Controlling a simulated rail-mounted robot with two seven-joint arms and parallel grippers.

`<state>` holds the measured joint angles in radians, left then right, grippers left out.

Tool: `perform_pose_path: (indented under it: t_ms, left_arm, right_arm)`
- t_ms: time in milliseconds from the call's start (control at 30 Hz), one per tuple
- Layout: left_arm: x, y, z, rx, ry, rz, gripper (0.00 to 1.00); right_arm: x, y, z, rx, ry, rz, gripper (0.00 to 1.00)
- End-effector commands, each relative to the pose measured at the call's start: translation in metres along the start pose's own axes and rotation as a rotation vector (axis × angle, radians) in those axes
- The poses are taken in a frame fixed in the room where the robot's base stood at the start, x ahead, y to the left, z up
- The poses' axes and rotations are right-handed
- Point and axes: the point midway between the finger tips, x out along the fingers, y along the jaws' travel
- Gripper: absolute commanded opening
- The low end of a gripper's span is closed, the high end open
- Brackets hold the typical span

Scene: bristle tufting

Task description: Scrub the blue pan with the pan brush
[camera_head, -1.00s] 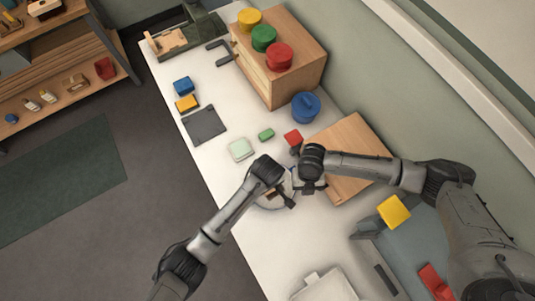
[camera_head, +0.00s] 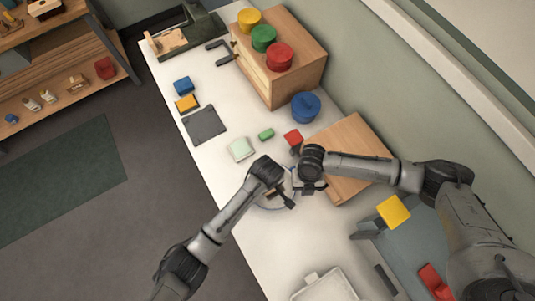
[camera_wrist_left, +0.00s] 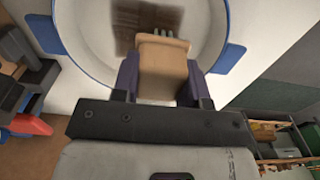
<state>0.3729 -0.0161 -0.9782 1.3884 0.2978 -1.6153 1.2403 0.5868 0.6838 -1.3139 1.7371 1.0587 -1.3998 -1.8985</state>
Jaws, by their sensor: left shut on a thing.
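The blue pan (camera_wrist_left: 73,45) has a pale inside, a blue rim and a blue handle on each side, with a dark brown patch inside. In the head view the pan (camera_head: 268,207) is mostly hidden under my grippers. My left gripper (camera_wrist_left: 160,80) is shut on the wooden pan brush (camera_wrist_left: 163,68), whose bristle end is over the pan's inside; I cannot tell whether the bristles touch it. My left gripper (camera_head: 284,197) is over the pan in the head view. My right gripper (camera_head: 311,188) is beside the pan, near one handle; its fingers are not clear.
A wooden board (camera_head: 355,145) lies behind the right gripper. A white tray (camera_head: 325,287) is at the front. The table between tray and pan is clear.

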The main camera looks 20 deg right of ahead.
Motion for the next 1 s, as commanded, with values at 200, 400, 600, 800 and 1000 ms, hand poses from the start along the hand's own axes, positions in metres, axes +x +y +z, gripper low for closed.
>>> perform_pose_path:
  t_ms: [200,400,600,800,1000]
  left_arm:
    - [0.004,0.000,0.000,0.000,0.000,0.000,0.21]
    - [0.008,0.000,0.000,0.000,0.000,0.000,0.21]
    - [0.012,0.000,0.000,0.001,0.000,0.000,0.21]
    - [0.013,0.001,0.000,0.001,0.000,0.000,0.21]
    - [0.012,0.015,0.000,0.001,-0.001,0.001,0.21]
  right_arm:
    - [0.000,0.000,0.000,0.000,0.000,0.000,0.00]
    - [0.000,0.000,0.000,0.000,0.000,0.000,0.00]
    - [0.000,0.000,0.000,0.000,0.000,0.000,0.00]
    - [0.000,0.000,0.000,0.000,0.000,0.000,0.00]
    - [0.000,0.000,0.000,0.000,0.000,0.000,0.00]
